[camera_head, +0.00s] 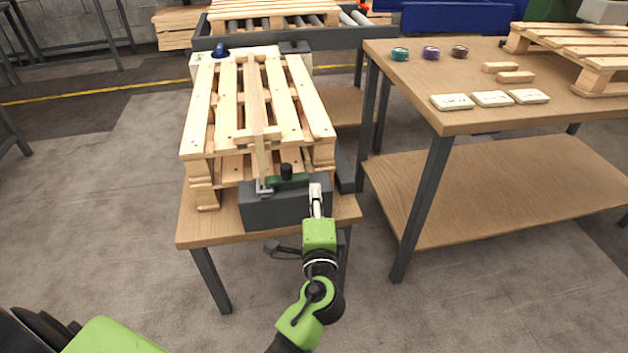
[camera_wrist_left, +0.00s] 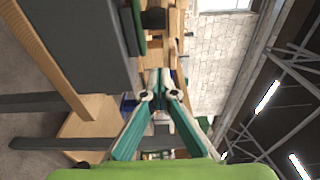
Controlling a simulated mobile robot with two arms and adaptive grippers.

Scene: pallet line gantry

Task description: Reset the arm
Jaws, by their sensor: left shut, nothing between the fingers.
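My left arm (camera_head: 318,265) reaches up from the bottom of the head view. Its gripper (camera_head: 316,192) is at the front right corner of a grey block (camera_head: 285,210) on the near end of the pallet table. I cannot tell whether it touches the block. In the left wrist view the two fingers (camera_wrist_left: 160,78) come together at their tips, shut and empty. The grey block (camera_wrist_left: 90,45) fills the upper left there. A green part with a black knob (camera_head: 287,178) sits on the block. My right gripper is not in view.
Stacked wooden pallets (camera_head: 200,150) stand on the table (camera_head: 215,232). A second table (camera_head: 480,119) on the right bears white boxes (camera_head: 452,101), tape-like rolls (camera_head: 400,54), wooden blocks (camera_head: 515,77) and a pallet (camera_head: 575,45). Bare floor (camera_head: 110,190) lies left.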

